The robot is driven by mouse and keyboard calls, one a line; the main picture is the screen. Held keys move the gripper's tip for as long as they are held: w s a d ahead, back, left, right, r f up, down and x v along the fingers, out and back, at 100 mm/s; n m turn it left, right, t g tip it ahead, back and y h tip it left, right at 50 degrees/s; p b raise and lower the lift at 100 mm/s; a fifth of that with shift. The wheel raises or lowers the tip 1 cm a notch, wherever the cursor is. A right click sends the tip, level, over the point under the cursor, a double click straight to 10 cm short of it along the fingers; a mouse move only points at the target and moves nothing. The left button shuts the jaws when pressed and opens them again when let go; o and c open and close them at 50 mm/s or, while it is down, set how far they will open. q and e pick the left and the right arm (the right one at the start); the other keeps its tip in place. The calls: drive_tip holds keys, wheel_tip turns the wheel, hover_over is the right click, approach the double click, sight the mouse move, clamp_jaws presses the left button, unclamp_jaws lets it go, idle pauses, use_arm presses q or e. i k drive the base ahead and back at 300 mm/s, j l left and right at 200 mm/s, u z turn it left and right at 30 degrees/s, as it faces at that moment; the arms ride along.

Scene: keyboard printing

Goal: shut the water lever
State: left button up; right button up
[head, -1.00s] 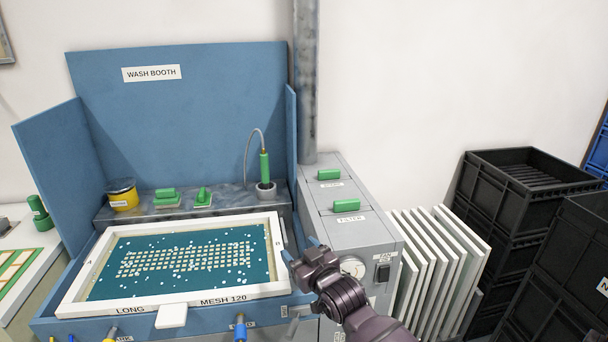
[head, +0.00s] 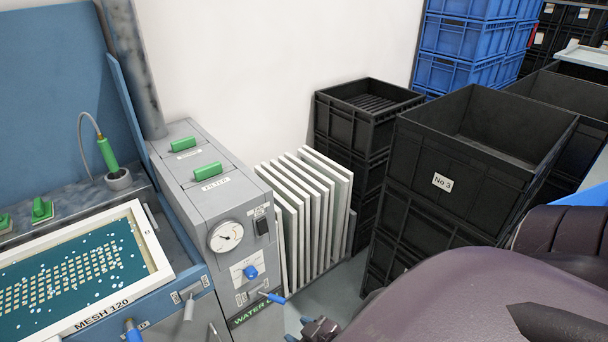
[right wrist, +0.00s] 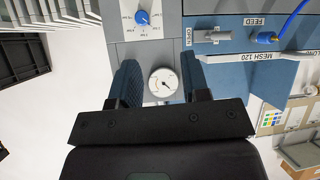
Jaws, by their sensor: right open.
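The water lever (head: 275,298) is a short grey bar with a blue tip, sticking out to the right from the grey cabinet's front. It sits just above a green WATER label (head: 250,311) in the head view. My right gripper (head: 312,327) shows partly at the bottom edge of the head view, a little below and right of the lever and apart from it. In the right wrist view its two fingers (right wrist: 163,80) are open and empty, with the gauge (right wrist: 163,82) showing between them. I cannot make out the lever in that view. My left gripper is not in view.
The grey cabinet (head: 181,199) carries a blue knob (head: 250,271) and a black switch (head: 262,226). The screen frame (head: 158,262) lies left in the blue wash booth. White panels (head: 303,212) and black crates (head: 452,215) stand right of the cabinet.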

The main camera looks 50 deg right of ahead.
sight(272, 298)
drive_tip(key=i+z, duration=0.15)
drive_tip(key=z, duration=1.1)
